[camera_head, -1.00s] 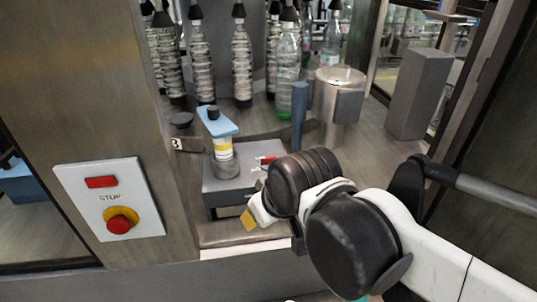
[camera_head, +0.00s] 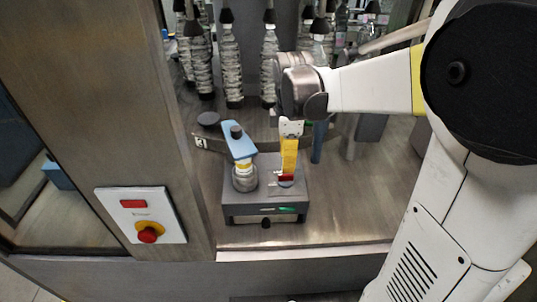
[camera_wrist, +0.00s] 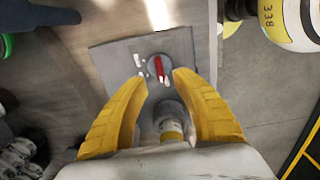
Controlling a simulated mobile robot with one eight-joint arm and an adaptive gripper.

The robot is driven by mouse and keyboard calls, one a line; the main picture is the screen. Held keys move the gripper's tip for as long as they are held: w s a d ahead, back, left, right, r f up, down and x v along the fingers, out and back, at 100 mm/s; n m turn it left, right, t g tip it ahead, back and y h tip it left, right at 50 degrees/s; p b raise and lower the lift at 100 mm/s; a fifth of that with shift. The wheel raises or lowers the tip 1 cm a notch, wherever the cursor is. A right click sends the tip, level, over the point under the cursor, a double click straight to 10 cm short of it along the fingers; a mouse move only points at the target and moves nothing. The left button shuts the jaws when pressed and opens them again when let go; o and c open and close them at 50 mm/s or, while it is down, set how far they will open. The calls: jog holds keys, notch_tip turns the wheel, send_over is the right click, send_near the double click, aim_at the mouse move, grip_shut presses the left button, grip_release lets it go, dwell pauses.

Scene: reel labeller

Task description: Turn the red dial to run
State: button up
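The red dial (camera_head: 286,178) is on top of a grey box (camera_head: 235,208), partly covered by my gripper in the head view. In the wrist view the dial (camera_wrist: 159,67) is a red bar on a round grey base, pointing roughly up and down in the picture. Small white marks lie beside it, too small to read. My gripper (camera_head: 288,168) points down over the dial. In the wrist view its two yellow fingers (camera_wrist: 161,77) are spread, with the dial just beyond and between the tips. I cannot tell whether they touch it.
A blue lever (camera_head: 239,143) on a yellow-banded post stands left of the dial on the same box. A stop panel with a red button (camera_head: 147,235) is at the left. Bottles (camera_head: 232,65) hang behind. The metal deck (camera_head: 340,215) in front right is clear.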

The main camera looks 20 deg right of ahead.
aim_at(286, 175)
notch_tip(286, 175, down, 6)
jog(key=shift+f+b, duration=0.2)
jog(key=shift+b, duration=0.35)
grip_shut()
